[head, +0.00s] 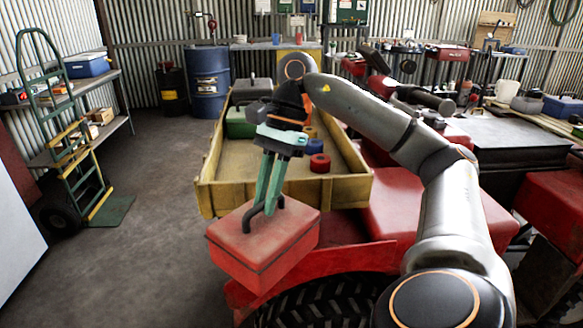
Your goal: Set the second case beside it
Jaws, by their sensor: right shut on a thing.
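A red case (252,257) with a dark handle on its lid hangs from my right gripper (265,203). The gripper's green fingers are shut on the handle. The case is slightly tilted, in front of the near board of a wooden tray (345,191). Whether it touches the tray or the red bodywork below cannot be told. A green case (238,124) stands inside the tray at its far left, partly hidden by my gripper and wrist. My left gripper is out of view.
A blue roll (315,146) and a red roll (320,163) lie at the tray's right; its left floor looks clear. Red bodywork (390,215) and a black tyre (325,302) are below. A hand truck (65,130) stands left. Blue drum (208,82) behind.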

